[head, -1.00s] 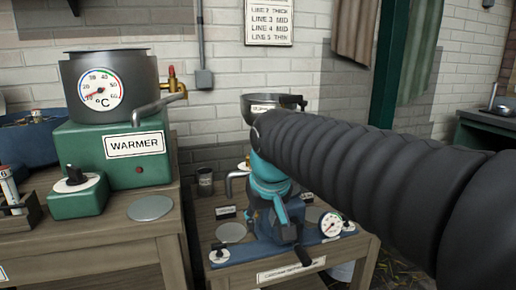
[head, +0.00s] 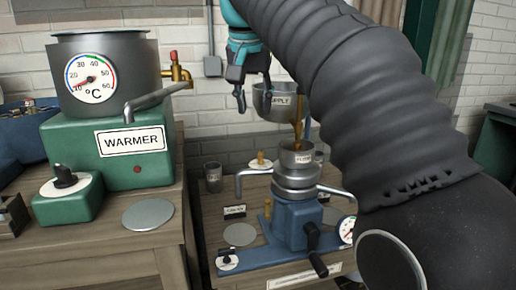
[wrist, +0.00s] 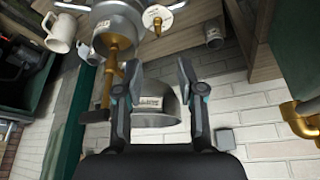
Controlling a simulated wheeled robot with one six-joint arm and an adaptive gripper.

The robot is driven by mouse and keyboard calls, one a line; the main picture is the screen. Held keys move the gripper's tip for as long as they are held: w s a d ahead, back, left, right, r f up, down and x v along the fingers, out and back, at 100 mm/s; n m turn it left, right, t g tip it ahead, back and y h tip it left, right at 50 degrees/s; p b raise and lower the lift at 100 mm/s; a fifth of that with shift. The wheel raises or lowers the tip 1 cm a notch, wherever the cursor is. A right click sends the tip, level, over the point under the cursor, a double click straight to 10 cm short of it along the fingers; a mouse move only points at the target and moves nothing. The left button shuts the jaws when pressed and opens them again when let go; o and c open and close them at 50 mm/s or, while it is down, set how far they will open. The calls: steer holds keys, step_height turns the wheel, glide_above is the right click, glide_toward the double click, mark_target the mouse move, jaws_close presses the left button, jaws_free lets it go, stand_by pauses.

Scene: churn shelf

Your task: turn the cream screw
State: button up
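The blue-based separator (head: 297,222) stands on the low wooden bench, with a metal funnel (head: 297,152) on top and a black crank (head: 312,237). No readable label shows which is the cream screw. The knob and disc also show at the top of the wrist view (wrist: 160,18). My gripper (head: 254,98) hangs beside the supply bowl (head: 277,101), above the separator.
The green warmer (head: 75,150) with its pot and spout stands on the left bench. A dark cup (head: 213,177) stands behind the separator's left. The brass tap (head: 298,130) hangs under the supply bowl.

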mark_target(261, 153)
steer(key=b+x, duration=0.1)
steer(key=x, duration=0.6)
steer(key=b+x, duration=0.2)
steer(key=x, duration=0.4)
steer(key=shift+w+d+f, duration=0.2)
steer(key=shift+d+f, duration=0.05)
steer(key=shift+f, duration=0.05)
jaws_close()
